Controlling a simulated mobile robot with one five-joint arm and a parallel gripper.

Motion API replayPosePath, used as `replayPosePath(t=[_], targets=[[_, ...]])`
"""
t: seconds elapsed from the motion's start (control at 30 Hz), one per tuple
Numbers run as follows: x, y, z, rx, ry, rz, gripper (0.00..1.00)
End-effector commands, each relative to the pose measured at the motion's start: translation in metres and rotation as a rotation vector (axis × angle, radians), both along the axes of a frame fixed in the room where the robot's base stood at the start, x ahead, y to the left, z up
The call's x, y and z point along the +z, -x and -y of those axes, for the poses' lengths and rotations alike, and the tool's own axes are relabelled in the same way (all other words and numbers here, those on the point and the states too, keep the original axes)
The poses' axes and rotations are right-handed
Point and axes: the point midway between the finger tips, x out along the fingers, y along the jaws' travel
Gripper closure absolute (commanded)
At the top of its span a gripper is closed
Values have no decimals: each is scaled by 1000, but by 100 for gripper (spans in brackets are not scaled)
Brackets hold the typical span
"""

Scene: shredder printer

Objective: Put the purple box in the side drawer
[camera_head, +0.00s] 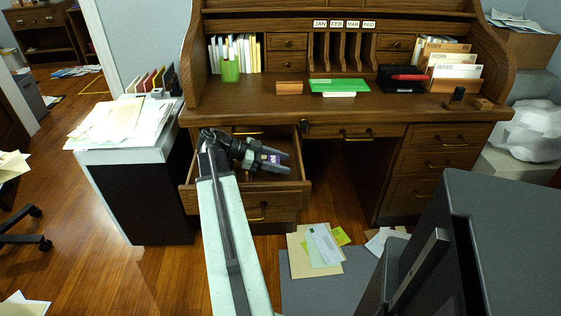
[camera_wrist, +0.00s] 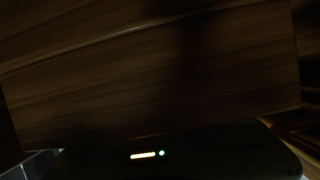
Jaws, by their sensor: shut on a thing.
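My gripper (camera_head: 284,162) is inside or just over the open side drawer (camera_head: 247,199) on the desk's left, in the head view. Its jaws are shut on the small purple box (camera_head: 270,158), which shows only in part between the dark fingers. I cannot tell whether the box touches the drawer floor. In the wrist view, dark wood boards fill most of the picture, and a black shape with small lit marks lies along the bottom edge. The purple box cannot be made out there.
The wooden roll-top desk (camera_head: 350,108) holds papers, a green cup (camera_head: 230,69) and a green folder (camera_head: 340,87). A dark cabinet (camera_head: 142,195) with papers stands close left of the drawer. Envelopes (camera_head: 315,250) lie on the floor in front. A grey machine (camera_head: 500,240) fills the lower right.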

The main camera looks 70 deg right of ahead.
Motion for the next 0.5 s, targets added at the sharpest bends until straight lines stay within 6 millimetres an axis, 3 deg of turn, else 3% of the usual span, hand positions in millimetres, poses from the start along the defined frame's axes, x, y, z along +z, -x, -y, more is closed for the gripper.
replayPosePath(t=[0.17, 0.2, 0.27, 0.5], targets=[[1, 0, 0, 0, 0, 0, 87], [1, 0, 0, 1, 0, 0, 40], [1, 0, 0, 1, 0, 0, 24], [1, -1, 0, 1, 0, 0, 20]])
